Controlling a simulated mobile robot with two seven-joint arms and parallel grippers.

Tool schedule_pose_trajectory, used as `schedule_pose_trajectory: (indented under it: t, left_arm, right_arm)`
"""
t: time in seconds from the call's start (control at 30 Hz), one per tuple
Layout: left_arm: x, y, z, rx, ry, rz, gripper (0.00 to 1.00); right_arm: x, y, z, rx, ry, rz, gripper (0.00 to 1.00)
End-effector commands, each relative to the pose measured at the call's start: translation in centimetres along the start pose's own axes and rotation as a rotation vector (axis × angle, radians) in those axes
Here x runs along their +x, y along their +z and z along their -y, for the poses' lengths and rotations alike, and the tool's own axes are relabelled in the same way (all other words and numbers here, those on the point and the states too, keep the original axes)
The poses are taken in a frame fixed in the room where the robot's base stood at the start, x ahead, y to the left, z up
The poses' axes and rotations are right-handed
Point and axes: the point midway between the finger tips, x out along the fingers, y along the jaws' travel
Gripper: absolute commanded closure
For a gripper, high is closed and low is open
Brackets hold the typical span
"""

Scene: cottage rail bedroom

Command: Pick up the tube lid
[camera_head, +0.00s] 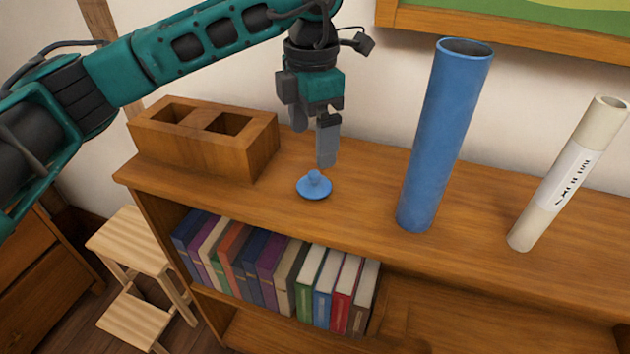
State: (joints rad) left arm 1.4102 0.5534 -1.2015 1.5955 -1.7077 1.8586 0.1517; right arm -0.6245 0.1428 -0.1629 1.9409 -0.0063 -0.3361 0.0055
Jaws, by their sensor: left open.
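The tube lid (314,187) is a small blue disc with a knob on top. It lies knob up on the shelf top, near the front edge. My left gripper (313,146) points down just above and behind the lid, open and empty, apart from it. One finger hangs to the right of the lid's knob and the other is higher on the left. A tall blue tube (443,135) stands upright to the right of the lid, with its top end open. My right gripper is not in view.
A wooden box with two square openings (205,148) stands left of the lid on the shelf top (365,190). A cream labelled roll (568,175) stands at the right. Books (270,270) fill the shelf below. A wooden step stool (130,243) is at lower left. A picture frame (500,29) hangs behind.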

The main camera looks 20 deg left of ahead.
Motion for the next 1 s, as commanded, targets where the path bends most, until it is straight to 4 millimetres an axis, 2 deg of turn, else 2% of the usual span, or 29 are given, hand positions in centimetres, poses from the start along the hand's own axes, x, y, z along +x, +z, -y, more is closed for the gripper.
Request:
schedule_pose_trajectory:
  t: [0.1, 0.33, 0.6, 0.73, 0.93, 1.0]
  left_arm:
    - [1.9, 0.0, 0.0, 0.0, -0.002, -0.001, 0.06]
    - [3.6, 0.0, 0.2, 0.0, -0.002, 0.0, 0.06]
    - [7.5, 0.1, 0.7, 0.0, -0.003, 0.001, 0.06]
    - [8.2, 0.1, 0.7, 0.0, -0.003, 0.001, 0.06]
    - [8.2, 0.1, 0.6, 0.001, -0.002, 0.002, 0.06]
    - [8.2, 0.1, 0.6, 0.001, -0.002, 0.002, 0.13]
  right_arm:
    - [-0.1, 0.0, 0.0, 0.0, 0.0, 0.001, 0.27]
    - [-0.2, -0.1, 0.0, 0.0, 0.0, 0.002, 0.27]
    - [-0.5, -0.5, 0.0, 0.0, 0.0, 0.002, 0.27]
    - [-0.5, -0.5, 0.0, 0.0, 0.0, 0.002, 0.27]
    - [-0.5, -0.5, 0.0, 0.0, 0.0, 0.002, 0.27]
    - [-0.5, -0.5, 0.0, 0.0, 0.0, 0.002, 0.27]
